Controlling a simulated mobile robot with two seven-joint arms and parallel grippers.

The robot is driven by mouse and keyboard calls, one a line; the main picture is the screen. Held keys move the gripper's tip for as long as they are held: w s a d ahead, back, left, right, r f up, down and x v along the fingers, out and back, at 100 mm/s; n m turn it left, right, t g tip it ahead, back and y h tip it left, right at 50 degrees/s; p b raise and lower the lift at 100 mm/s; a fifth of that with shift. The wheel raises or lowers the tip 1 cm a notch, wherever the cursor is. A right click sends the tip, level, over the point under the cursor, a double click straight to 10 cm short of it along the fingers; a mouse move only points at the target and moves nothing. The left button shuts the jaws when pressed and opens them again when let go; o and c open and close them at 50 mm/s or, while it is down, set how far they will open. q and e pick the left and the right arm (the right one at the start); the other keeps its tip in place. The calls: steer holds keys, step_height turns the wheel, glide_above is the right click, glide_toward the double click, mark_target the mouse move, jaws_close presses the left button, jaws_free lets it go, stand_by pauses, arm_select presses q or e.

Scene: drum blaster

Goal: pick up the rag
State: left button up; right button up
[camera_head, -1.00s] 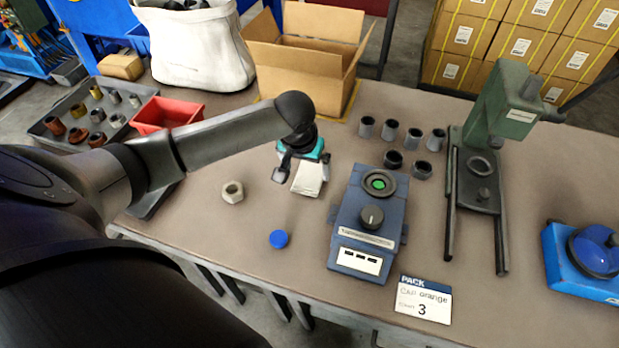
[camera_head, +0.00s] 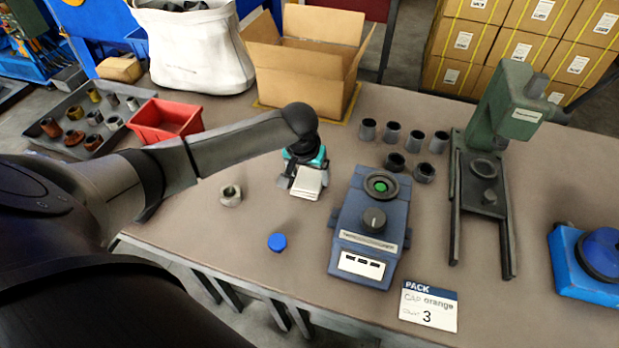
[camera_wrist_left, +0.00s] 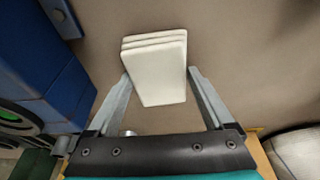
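The rag (camera_head: 308,183) is a small white folded cloth in layers, lying on the brown workbench (camera_head: 330,225) left of the blue device. In the left wrist view the rag (camera_wrist_left: 156,72) lies between and just beyond the fingertips. My left gripper (camera_head: 303,180) is above the bench at the rag's far side. In the left wrist view its grey fingers (camera_wrist_left: 158,76) are apart, one along each side of the rag; the left one is very near its edge, and contact cannot be told. My right gripper is not in view.
A blue device (camera_head: 370,225) with a knob stands right of the rag. A metal nut (camera_head: 231,196) and a blue cap (camera_head: 277,242) lie to the left and front. A cardboard box (camera_head: 305,65) and red bin (camera_head: 165,122) stand behind. Grey cups (camera_head: 392,132) stand back right.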

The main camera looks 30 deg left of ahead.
mark_target(309, 177)
arm_select(q)
steer(key=c, duration=0.6)
steer(key=shift+r, duration=0.1)
step_height(309, 177, up, 20)
steer(key=p, duration=0.5)
steer(key=shift+p, duration=0.4)
